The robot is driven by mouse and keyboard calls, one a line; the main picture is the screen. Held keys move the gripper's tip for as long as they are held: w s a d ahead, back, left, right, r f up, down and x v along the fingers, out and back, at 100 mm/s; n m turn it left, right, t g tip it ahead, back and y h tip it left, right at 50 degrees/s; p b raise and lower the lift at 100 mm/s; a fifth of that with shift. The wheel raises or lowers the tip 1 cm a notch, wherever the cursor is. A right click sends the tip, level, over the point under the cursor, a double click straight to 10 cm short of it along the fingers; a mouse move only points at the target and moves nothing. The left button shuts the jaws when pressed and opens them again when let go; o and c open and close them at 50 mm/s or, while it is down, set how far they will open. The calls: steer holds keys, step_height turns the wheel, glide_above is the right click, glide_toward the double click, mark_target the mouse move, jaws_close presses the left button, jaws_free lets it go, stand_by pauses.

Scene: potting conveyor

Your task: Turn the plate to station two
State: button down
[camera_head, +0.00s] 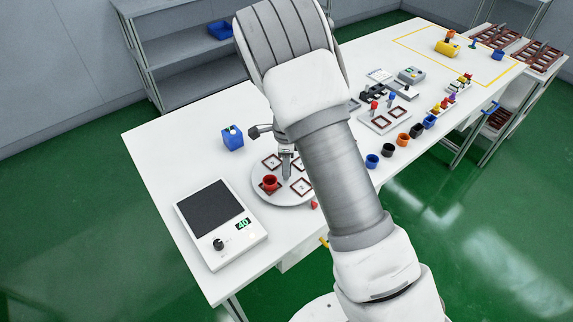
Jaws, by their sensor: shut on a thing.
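The plate (288,200) is a round light-grey disc lying on the white table, with several dark-edged square stations marked on it. A red pot (270,183) stands on its front left part. My gripper (286,174) points down at the middle of the plate and is shut there. What it grips is small and mostly hidden by the fingers; it appears to be a part at the plate's middle. My arm covers the plate's right side. The station numbers are too small to read surely.
A scale (210,208) showing 40 stands left of the plate, and a blue box (232,138) behind it. A small red piece (313,205) lies at the plate's front right edge. Several pots, including a blue one (372,161), line the table's front edge to the right.

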steer(key=shift+m, duration=0.5)
stand_by(0.4)
steer(key=c, duration=0.6)
jaws_free()
steer(key=shift+r, duration=0.1)
step_height(320, 180, up, 17)
steer(key=p, duration=0.1)
steer(key=shift+r, duration=0.15)
